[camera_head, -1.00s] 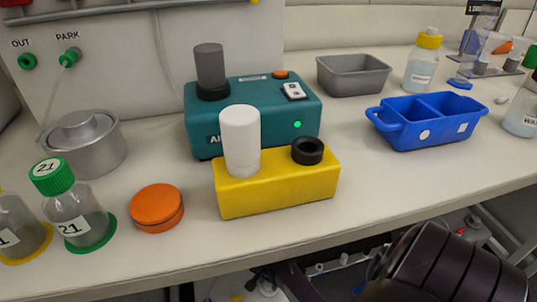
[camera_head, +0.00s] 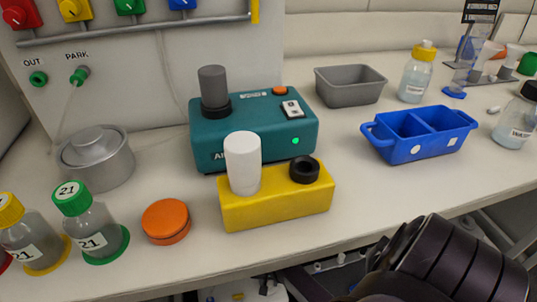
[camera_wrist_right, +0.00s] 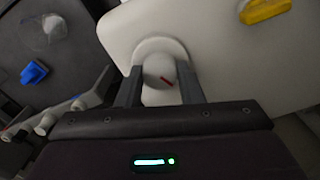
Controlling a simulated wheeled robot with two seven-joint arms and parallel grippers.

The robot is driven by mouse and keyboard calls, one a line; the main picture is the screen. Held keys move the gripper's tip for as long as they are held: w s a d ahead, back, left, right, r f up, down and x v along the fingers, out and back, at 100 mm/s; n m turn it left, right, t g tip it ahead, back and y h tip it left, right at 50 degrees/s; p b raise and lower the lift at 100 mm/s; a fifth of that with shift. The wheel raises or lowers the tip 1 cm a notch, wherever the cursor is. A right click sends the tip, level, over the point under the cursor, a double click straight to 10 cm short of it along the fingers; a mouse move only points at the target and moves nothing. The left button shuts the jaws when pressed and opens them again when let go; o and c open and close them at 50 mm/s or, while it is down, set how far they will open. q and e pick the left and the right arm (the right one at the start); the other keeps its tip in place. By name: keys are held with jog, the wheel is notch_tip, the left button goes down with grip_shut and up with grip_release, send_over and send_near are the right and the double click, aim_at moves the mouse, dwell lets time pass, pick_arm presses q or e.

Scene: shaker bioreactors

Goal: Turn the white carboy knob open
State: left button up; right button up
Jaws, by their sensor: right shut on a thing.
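The white carboy knob (camera_wrist_right: 162,70) shows in the right wrist view as a round white cap with a short slanted red mark. It sits on the white carboy body (camera_wrist_right: 222,40), against its edge. My right gripper (camera_wrist_right: 158,90) has one dark finger on each side of the knob and is shut on it. In the head view my right arm comes in low at the right, below the bench edge, and its fingertips and the knob are hidden there. My left gripper is not in view.
On the bench stand a yellow block (camera_head: 285,207) with a white cylinder, a teal device (camera_head: 240,148), an orange lid (camera_head: 166,220), a blue tray (camera_head: 436,148) and several bottles. In the wrist view a yellow piece (camera_wrist_right: 264,9) lies on the white body and pale fittings (camera_wrist_right: 45,122) are at left.

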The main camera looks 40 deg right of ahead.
jog(key=n+p, duration=0.2)
jog(key=n, duration=0.4)
jog(key=shift+d+r+p, duration=0.1)
jog(key=shift+p, duration=0.3)
jog(key=n, duration=0.3)
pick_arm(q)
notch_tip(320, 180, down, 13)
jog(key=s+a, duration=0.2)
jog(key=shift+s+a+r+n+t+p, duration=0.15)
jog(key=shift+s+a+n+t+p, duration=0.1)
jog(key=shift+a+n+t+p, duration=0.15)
pick_arm(e)
jog(key=shift+n, duration=1.9)
jog(key=o, duration=1)
